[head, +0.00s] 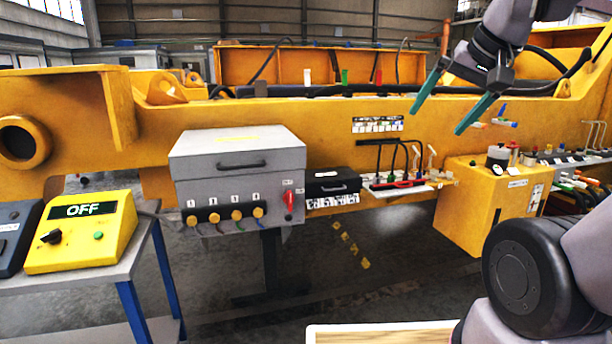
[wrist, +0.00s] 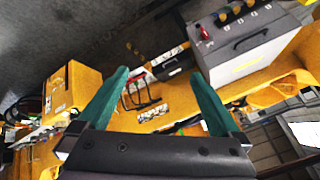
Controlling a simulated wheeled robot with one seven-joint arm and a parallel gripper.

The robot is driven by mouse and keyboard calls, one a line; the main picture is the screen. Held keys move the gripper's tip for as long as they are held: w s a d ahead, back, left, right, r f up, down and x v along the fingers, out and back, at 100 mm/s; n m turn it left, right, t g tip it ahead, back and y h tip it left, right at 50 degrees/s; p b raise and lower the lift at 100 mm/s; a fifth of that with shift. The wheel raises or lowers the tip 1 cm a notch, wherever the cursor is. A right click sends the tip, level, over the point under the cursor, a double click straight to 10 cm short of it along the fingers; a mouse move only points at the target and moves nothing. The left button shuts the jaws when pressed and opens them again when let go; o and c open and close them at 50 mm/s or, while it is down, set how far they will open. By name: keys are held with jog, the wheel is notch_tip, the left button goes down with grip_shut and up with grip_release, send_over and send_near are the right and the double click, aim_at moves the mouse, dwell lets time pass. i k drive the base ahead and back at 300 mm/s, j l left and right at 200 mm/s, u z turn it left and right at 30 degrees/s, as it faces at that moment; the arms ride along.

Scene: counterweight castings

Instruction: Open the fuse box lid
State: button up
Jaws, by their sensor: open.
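A small black box (head: 333,185) with a lid and a bar handle is mounted on the yellow beam, just right of a large grey box (head: 238,163). Its lid looks shut, and a row of labels runs below it. Which of the two is the fuse box I cannot tell; the grey box also has a closed lid with a dark handle. My gripper (head: 438,120), with green fingers, is open and empty, up and to the right of both boxes. In the wrist view the black box (wrist: 174,68) shows between the fingers (wrist: 156,62), apart from them, and the grey box (wrist: 250,45) is at upper right.
A red switch (head: 289,200) and several yellow knobs line the grey box's front. A rack of cables (head: 398,184) sits right of the black box. A yellow box (head: 490,205) stands farther right. A yellow panel reading OFF (head: 82,232) is on a cart at left.

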aim_at(316, 177)
jog(key=i+j, duration=0.25)
jog(key=i, duration=0.25)
jog(key=i+j, duration=0.2)
jog(key=i, duration=0.35)
jog(key=z, duration=0.05)
